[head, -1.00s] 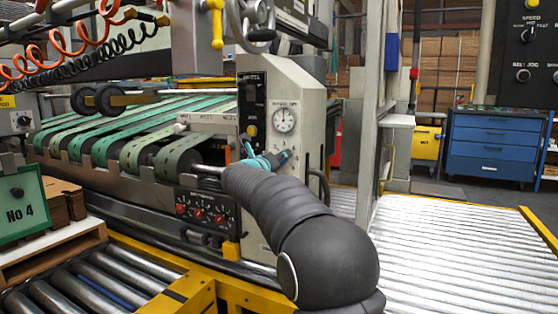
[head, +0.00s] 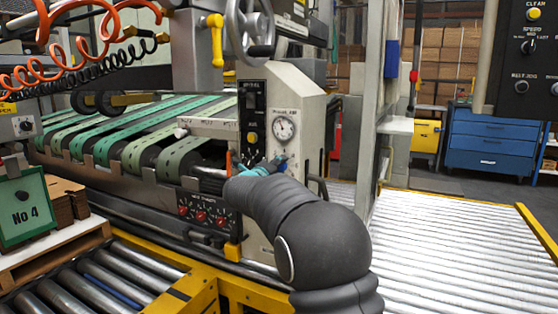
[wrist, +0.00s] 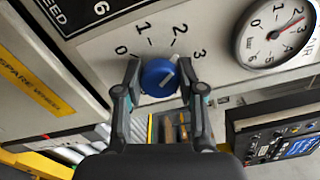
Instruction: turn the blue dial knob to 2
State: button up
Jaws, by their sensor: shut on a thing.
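The blue dial knob (wrist: 158,77) sits on a pale panel in the wrist view, with the numbers 0, 1, 2 and 3 around its upper side. Its white pointer mark points up and right, between the 2 and the 3. My gripper (wrist: 159,82) has one finger on each side of the knob and is shut on it. In the head view my gripper (head: 270,165) is at the front of the machine panel, below the round gauge. The knob is mostly hidden there by my gripper.
A round gauge (wrist: 273,33) with a red needle is right of the knob; it also shows in the head view (head: 284,128). A dark control box (wrist: 280,130) is at the lower right of the wrist view. Red knobs (head: 201,214) sit below left of my gripper.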

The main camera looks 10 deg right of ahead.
jog(key=shift+n+p, duration=0.55)
jog(key=shift+n, duration=0.25)
jog(key=o, duration=1.1)
jog(key=shift+o, duration=0.2)
jog(key=shift+s, duration=0.1)
jog(key=v, duration=1.1)
jog(key=shift+s+a, duration=0.25)
jog(key=shift+a, duration=0.05)
